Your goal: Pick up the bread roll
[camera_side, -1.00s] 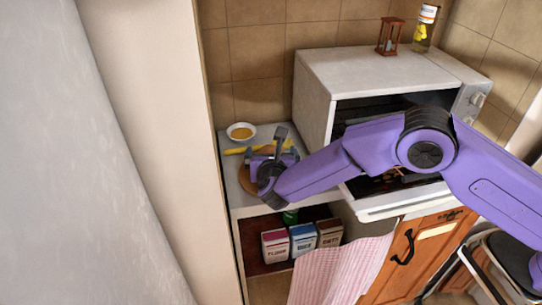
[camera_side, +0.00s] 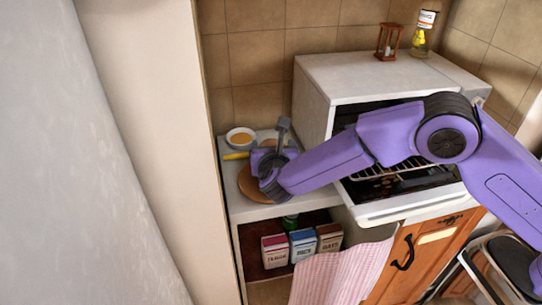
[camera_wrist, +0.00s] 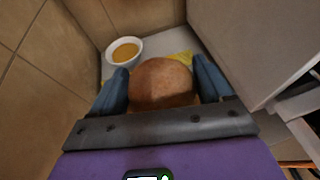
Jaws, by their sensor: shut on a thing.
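The bread roll (camera_wrist: 161,83) is round and brown and sits between the two blue fingers of my gripper (camera_wrist: 160,88) in the wrist view. My gripper is shut on it, with one finger at each side. In the side view my gripper (camera_side: 268,160) is over the round wooden board (camera_side: 252,186) on the white counter. There my wrist and hand hide the roll. I cannot tell whether the roll still touches the board.
A white bowl of orange-yellow contents (camera_side: 240,137) stands behind my gripper, near a yellow thing (camera_side: 236,155). The open oven (camera_side: 400,75) stands close on the right. Tiled wall is behind. Boxes (camera_side: 302,243) stand on the shelf below.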

